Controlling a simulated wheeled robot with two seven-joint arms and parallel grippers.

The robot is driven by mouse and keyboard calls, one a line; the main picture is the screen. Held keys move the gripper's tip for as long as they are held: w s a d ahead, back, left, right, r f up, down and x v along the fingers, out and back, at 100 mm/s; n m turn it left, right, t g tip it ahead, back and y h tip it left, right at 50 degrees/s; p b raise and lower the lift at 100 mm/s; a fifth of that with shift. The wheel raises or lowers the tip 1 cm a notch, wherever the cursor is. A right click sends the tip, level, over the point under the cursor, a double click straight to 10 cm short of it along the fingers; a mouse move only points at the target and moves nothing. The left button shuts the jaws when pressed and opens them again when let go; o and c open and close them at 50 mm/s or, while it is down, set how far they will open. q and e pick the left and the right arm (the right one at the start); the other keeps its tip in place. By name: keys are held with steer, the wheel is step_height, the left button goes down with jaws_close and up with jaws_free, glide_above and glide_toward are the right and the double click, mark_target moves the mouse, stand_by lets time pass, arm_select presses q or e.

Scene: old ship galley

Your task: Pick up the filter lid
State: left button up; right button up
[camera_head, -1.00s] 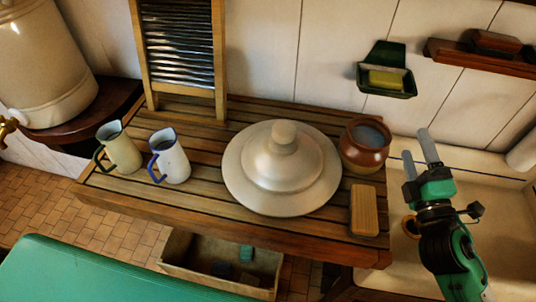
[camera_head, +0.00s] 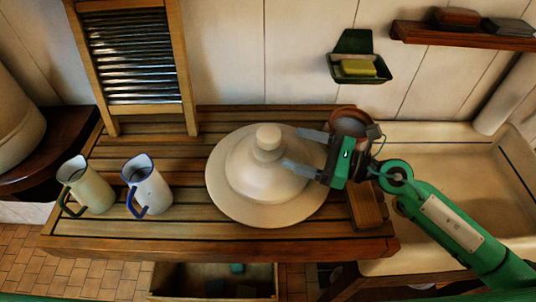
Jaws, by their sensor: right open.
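The filter lid (camera_head: 240,185) is a wide cream disc with a raised dome and a round knob (camera_head: 268,137) on top. It lies flat, knob up, on the slatted wooden table (camera_head: 130,232). My right gripper (camera_head: 292,147) reaches in from the right over the lid's right side. Its two grey fingers are apart and point left toward the knob, with their tips just right of it. Nothing is between them. I cannot tell whether the lower finger touches the dome. My left gripper is not in view.
Two enamel mugs, one green-handled (camera_head: 88,188) and one blue-handled (camera_head: 146,187), stand left of the lid. A washboard (camera_head: 136,55) leans behind. A brown pot (camera_head: 350,122) and wooden block (camera_head: 368,208) sit close to my right gripper. A sink (camera_head: 460,150) is at right.

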mark_target(269, 136)
steer(key=p+x, duration=0.1)
steer(key=x, duration=0.1)
steer(key=shift+w+a, duration=0.15)
steer(key=shift+a, duration=0.15)
steer(key=shift+w+a+r+p, duration=0.1)
steer(key=shift+w+a+p, duration=0.1)
steer(key=shift+a+p, duration=0.15)
steer(key=p+x, duration=0.2)
steer(key=x, duration=0.2)
steer(key=shift+w, duration=0.25)
steer(key=shift+a, duration=0.15)
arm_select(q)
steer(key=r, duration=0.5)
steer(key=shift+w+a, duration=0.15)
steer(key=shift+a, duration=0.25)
arm_select(e)
steer(key=shift+f, duration=0.25)
steer(key=c, duration=0.4)
jaws_close()
steer(key=shift+w+r, duration=0.15)
steer(key=shift+r, duration=0.05)
